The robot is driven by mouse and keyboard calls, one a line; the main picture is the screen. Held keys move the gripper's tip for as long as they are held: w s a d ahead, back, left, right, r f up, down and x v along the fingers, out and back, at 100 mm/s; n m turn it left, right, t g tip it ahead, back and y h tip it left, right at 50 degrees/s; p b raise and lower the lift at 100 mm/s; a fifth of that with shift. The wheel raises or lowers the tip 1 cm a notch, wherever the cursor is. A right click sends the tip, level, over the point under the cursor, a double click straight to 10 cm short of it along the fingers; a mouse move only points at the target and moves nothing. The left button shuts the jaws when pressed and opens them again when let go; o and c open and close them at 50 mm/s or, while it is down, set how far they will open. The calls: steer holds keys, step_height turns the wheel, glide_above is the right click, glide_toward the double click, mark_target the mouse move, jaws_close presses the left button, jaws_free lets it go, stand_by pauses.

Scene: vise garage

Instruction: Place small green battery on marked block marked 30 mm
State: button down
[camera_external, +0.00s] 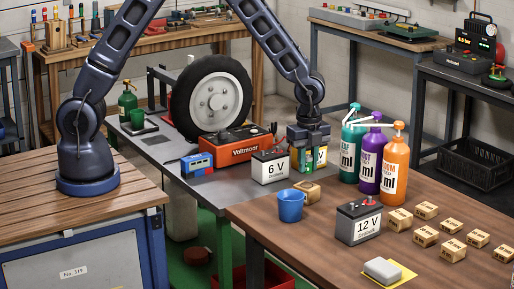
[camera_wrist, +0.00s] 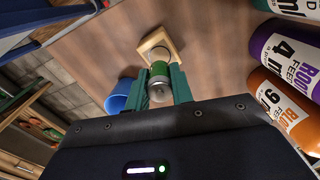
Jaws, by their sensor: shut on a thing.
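My gripper (camera_external: 309,165) is shut on the small green battery (camera_wrist: 160,69), which sits between its two teal fingers (camera_wrist: 162,88) in the wrist view. The battery has a metallic end facing the wrist camera. A wooden block (camera_wrist: 151,43) with a round mark or recess lies just beyond the battery in the wrist view. In the external view a wooden block (camera_external: 307,191) sits beside the blue mug, below my gripper. I cannot read its marking. Whether the battery touches the block is unclear. Several other marked wooden blocks (camera_external: 425,211) lie at the right of the brown table.
The blue mug (camera_external: 291,206) stands just left of the block. A 6 V battery (camera_external: 270,167) is left of my gripper, a 12 V battery (camera_external: 358,222) in front. Teal, purple (camera_external: 370,158) and orange (camera_external: 394,165) bottles stand close on the right.

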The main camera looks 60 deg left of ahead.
mark_target(307, 173)
steer(key=shift+f, duration=1.8)
steer(key=shift+f, duration=0.15)
steer(key=c, duration=1.2)
jaws_free()
step_height(307, 173, up, 12)
steer(key=shift+a+r, duration=0.1)
steer(key=shift+r, duration=0.1)
steer(key=s+a+r+n+t, duration=0.1)
steer(key=s+a+r+n, duration=0.35)
steer(key=a+r, duration=0.55)
steer(key=s+a+r+n+t, duration=0.1)
steer(key=s+a+r+n, duration=0.35)
steer(key=a+r, duration=0.55)
steer(key=s+a+r+n+t, duration=0.2)
steer(key=s+a+n, duration=0.8)
steer(key=s+a, duration=0.6)
steer(key=shift+s+n+t, duration=0.3)
steer(key=shift+s+n, duration=0.1)
steer(key=shift+s, duration=0.65)
